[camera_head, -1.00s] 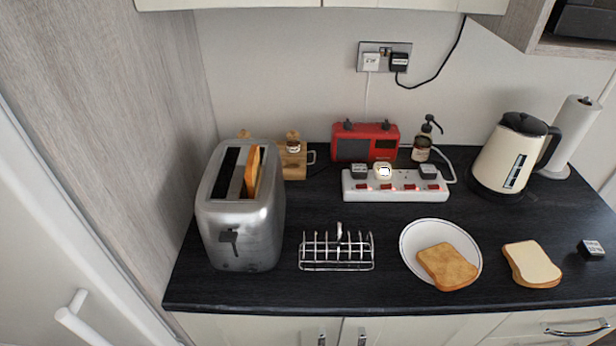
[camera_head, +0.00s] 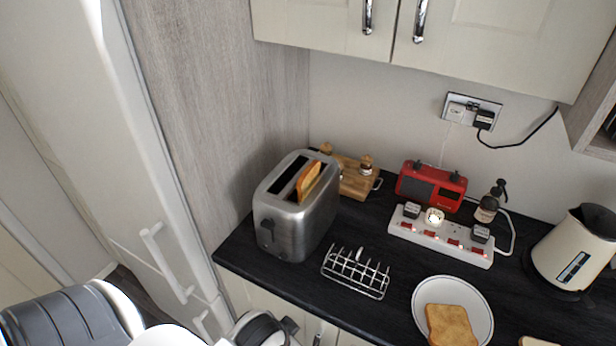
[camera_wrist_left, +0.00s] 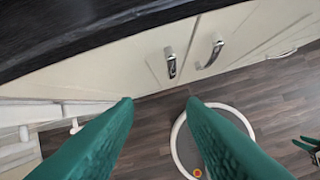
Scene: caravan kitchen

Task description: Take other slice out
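A slice of toast (camera_head: 310,180) stands in the right slot of the silver toaster (camera_head: 295,215), its upper part sticking out; the left slot looks empty. Another toasted slice (camera_head: 450,325) lies on the white plate (camera_head: 421,300). A slice at the bottom right edge (camera_head: 538,342) is mostly cut off. My left gripper (camera_wrist_left: 160,102) shows in the left wrist view as two green fingers, apart with nothing between them, in front of the cabinet below the counter.
An empty wire toast rack (camera_head: 356,273) stands right of the toaster. Behind are a wooden spice rack (camera_head: 352,180), a red radio (camera_head: 431,187) and a white power strip (camera_head: 440,238). A kettle (camera_head: 575,250) is at the right. The counter's front edge and upper cabinets border the space.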

